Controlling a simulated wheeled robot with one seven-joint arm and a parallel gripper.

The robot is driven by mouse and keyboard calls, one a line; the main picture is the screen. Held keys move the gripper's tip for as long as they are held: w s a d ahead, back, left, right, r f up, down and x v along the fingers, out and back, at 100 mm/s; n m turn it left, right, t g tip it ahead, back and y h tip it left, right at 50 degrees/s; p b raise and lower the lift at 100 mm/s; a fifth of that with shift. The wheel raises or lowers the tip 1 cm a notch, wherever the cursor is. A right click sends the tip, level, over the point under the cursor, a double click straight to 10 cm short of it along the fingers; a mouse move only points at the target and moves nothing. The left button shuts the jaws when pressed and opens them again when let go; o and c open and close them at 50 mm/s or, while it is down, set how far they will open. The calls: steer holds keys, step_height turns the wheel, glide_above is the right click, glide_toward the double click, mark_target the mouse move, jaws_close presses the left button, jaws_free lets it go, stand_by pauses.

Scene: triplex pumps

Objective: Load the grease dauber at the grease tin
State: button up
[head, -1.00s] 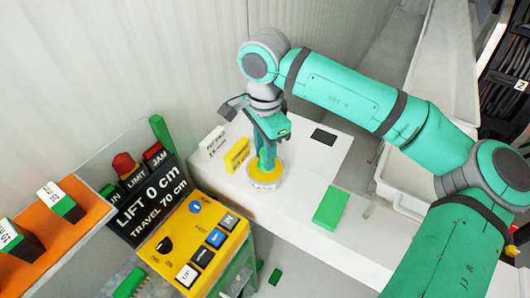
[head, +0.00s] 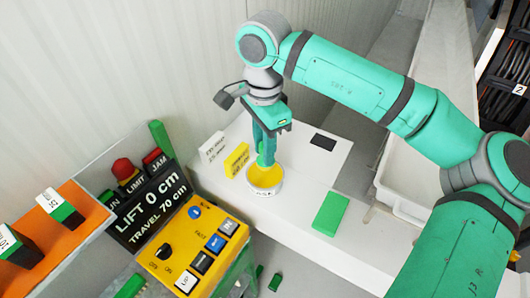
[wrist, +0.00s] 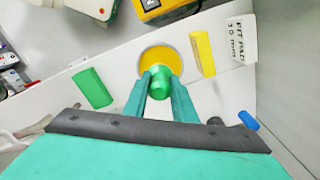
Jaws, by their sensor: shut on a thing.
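The grease tin (head: 267,179) is a low round white tin full of yellow grease, on the white bench; it also shows in the wrist view (wrist: 158,54). My gripper (head: 263,150) points down and is shut on the green grease dauber (head: 265,160). In the wrist view the two green fingers of my gripper (wrist: 160,80) close on the dauber's green round top (wrist: 160,88). The dauber is over the tin's far part in the head view, apparently above the grease. Its lower tip is hard to make out, so I cannot tell whether grease is on it.
A yellow block sign (head: 237,159) and a white label sign (head: 213,147) stand close left of the tin. A green pad (head: 330,212) and a dark plate (head: 323,142) lie on the bench to the right. The yellow control panel (head: 200,240) is at the front left.

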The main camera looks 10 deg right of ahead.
steer(key=shift+r, duration=1.6)
